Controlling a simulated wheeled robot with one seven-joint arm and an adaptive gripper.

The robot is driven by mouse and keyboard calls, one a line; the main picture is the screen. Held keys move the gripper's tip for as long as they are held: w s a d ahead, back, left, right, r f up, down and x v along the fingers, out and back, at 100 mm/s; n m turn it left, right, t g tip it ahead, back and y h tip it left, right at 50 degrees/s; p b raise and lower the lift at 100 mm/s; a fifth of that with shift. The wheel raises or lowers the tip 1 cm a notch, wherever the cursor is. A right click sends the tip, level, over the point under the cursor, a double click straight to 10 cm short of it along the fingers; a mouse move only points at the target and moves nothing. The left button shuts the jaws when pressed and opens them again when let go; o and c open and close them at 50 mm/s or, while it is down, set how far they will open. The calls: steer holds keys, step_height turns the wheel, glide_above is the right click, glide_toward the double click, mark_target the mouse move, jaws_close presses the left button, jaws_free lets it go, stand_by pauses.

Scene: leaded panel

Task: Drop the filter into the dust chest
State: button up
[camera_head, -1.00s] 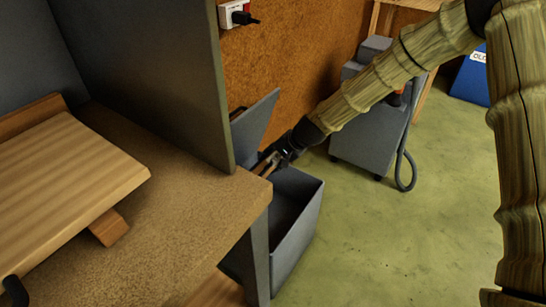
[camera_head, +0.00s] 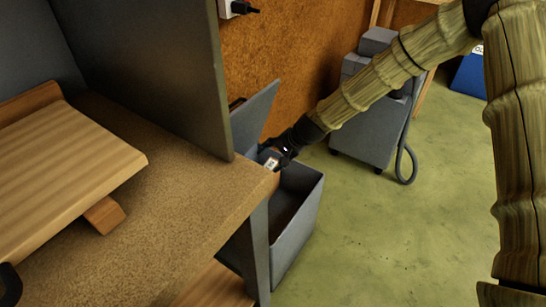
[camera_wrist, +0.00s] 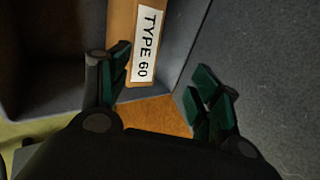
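The filter (camera_wrist: 145,45) shows in the wrist view as a brown block with a white label reading TYPE 60, just beyond my fingers. In the head view its labelled end (camera_head: 271,163) shows by the bench corner, under my gripper (camera_head: 275,157). In the wrist view my gripper (camera_wrist: 160,88) has its two green-padded fingers spread. The left finger overlaps the filter's edge; a gap lies between the filter and the right finger. The dust chest (camera_head: 298,232) is an open grey bin below, with its lid (camera_head: 256,114) raised. The filter's far part is out of view.
The workbench (camera_head: 180,190) with a wooden board (camera_head: 70,180) and a grey partition (camera_head: 165,75) stands left of the chest. An orange-brown wall (camera_head: 290,60) rises behind. A grey machine with a hose (camera_head: 368,130) stands at back right. The green floor (camera_head: 420,230) is clear.

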steer(key=shift+r, duration=0.1)
steer(key=v, duration=1.2)
steer(key=shift+s+f, duration=0.1)
steer(key=shift+f, duration=0.1)
stand_by(0.9)
